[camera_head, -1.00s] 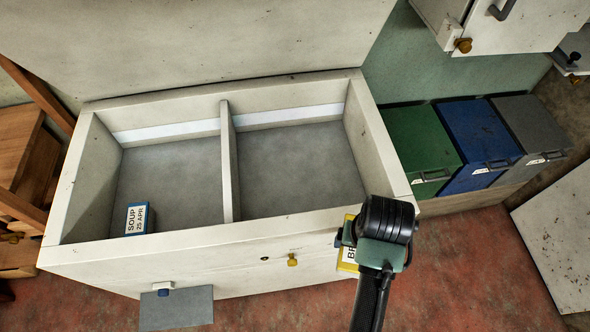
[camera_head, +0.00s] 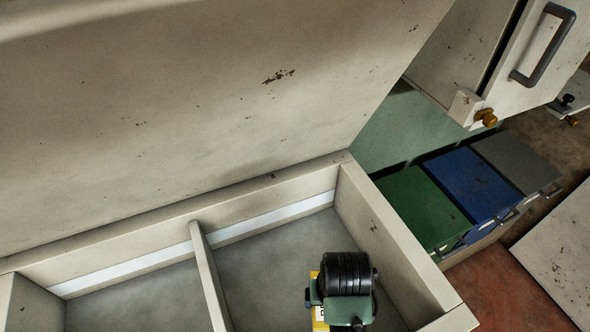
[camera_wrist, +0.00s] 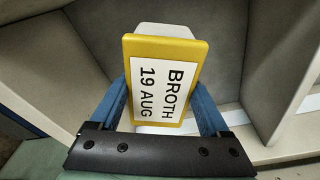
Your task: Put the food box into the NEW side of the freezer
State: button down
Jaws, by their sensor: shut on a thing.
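The food box (camera_wrist: 150,122) is yellow with a white label reading BROTH 19 AUG. My gripper (camera_head: 314,298) is shut on it, with a blue finger on each side in the wrist view. In the head view only a yellow strip of the box (camera_head: 320,317) shows beside my gripper. The open chest freezer (camera_head: 395,240) has two compartments split by a divider (camera_head: 209,275). My gripper and the box appear over the right compartment (camera_head: 270,255); the height above its floor is unclear. No NEW marking is readable.
The raised lid (camera_head: 210,110) stands behind the freezer. To the right are green (camera_head: 420,205), blue (camera_head: 470,185) and grey (camera_head: 515,160) bins. A white cabinet with a dark handle (camera_head: 545,45) hangs at upper right. The visible floor of the right compartment is bare.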

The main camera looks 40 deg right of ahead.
notch_tip(320, 180, down, 16)
jog(key=b, duration=0.6)
jog(key=shift+f, duration=0.1)
grip_release()
jog(key=shift+f, duration=0.1)
jog(key=r+p, duration=0.1)
jog(key=r, duration=0.3)
jog(key=s+r+p, duration=0.1)
jog(key=r, duration=0.3)
jog(key=a+r+p, duration=0.1)
jog(key=r, duration=0.3)
jog(key=shift+s+r, duration=0.1)
jog(key=shift+s, duration=0.2)
